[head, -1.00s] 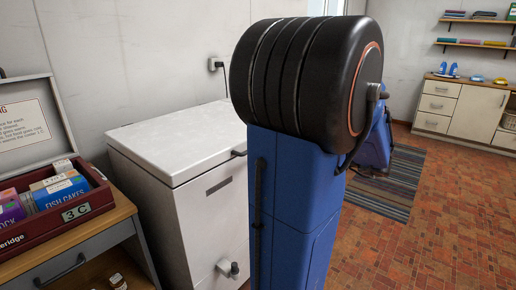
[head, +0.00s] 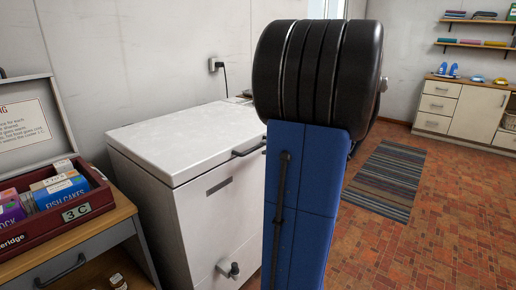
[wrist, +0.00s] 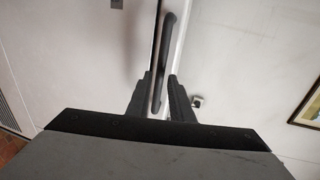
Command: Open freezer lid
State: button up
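The white chest freezer (head: 215,220) stands against the wall in the head view. Its lid (head: 185,140) lies flat and closed. A dark bar handle (head: 248,150) sits at the lid's front edge, its right end near my blue arm. In the wrist view the handle (wrist: 166,40) runs lengthwise between the two fingers of my gripper (wrist: 160,80). The fingers are apart, with narrow gaps showing beside the bar, so the gripper looks open around it. My arm hides the gripper in the head view.
A wooden counter (head: 110,225) with a dark red box (head: 95,197) of packets stands left of the freezer. A wall socket (head: 213,65) with a cord is behind it. A striped rug (head: 388,178) and open brick floor lie to the right, with a cabinet (head: 465,110) beyond.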

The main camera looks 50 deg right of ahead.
aim_at(259, 147)
jog(key=shift+x, duration=2.65)
grip_shut()
